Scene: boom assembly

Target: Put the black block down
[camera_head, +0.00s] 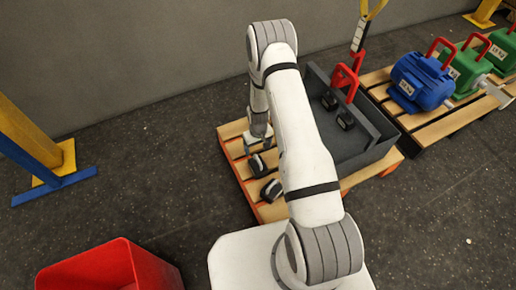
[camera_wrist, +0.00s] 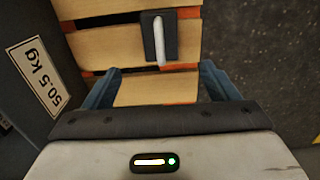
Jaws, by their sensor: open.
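In the head view two black blocks with pale handles, one nearer my gripper (camera_head: 257,166) and one lower (camera_head: 271,190), rest on the wooden pallet (camera_head: 233,149). In the wrist view a black block (camera_wrist: 147,38) with a white handle lies on the slats ahead of my gripper (camera_wrist: 160,88). Which of the two it is, I cannot tell. My gripper's blue fingers are spread, with only slats visible between them. In the head view my gripper (camera_head: 258,142) is low over the pallet, left of the grey bin. My arm partly hides the bin and pallet.
The grey bin (camera_head: 372,160) holds more black blocks (camera_head: 345,120). A red hook (camera_head: 347,78) hangs over it on a yellow strap. Blue (camera_head: 420,82) and green motors stand on a second pallet at right. A red bin (camera_head: 100,268) is front left; floor between is clear.

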